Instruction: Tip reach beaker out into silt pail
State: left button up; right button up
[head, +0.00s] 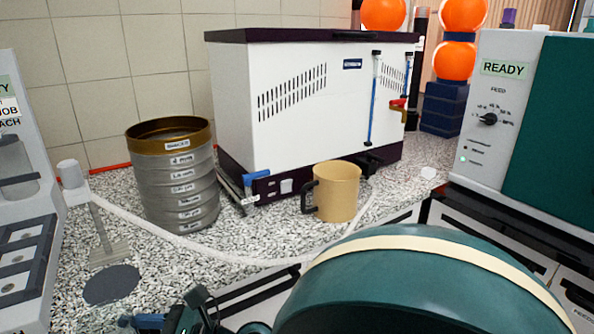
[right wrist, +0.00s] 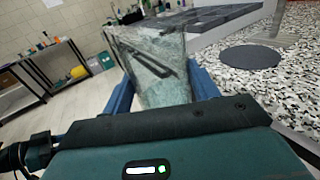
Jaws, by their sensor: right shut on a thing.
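My right gripper (right wrist: 158,98) is shut on a clear glass beaker (right wrist: 150,55), whose walls show between its blue fingers. Something pale and grainy shows in or through the glass; I cannot tell which. In the head view only part of this gripper (head: 150,321) shows at the bottom edge, and the beaker is not visible there. A tan jug (head: 337,192) with a black handle stands upright on the counter. I cannot tell whether it is the silt pail; nothing in view is marked so. My left gripper is not in view.
A sieve stack (head: 178,175) stands left of a white machine (head: 290,110). A dark disc (head: 112,285) lies flat on the speckled counter. A white hose (head: 200,248) crosses the counter. A teal "READY" unit (head: 490,110) stands right. Open floor (right wrist: 65,110) and benches show in the right wrist view.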

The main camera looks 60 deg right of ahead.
aim_at(335, 184)
jog(key=k+l+z, duration=0.2)
jog(key=k, duration=0.3)
jog(key=z, duration=0.9)
jog(key=i+z, duration=0.1)
jog(key=i, duration=0.4)
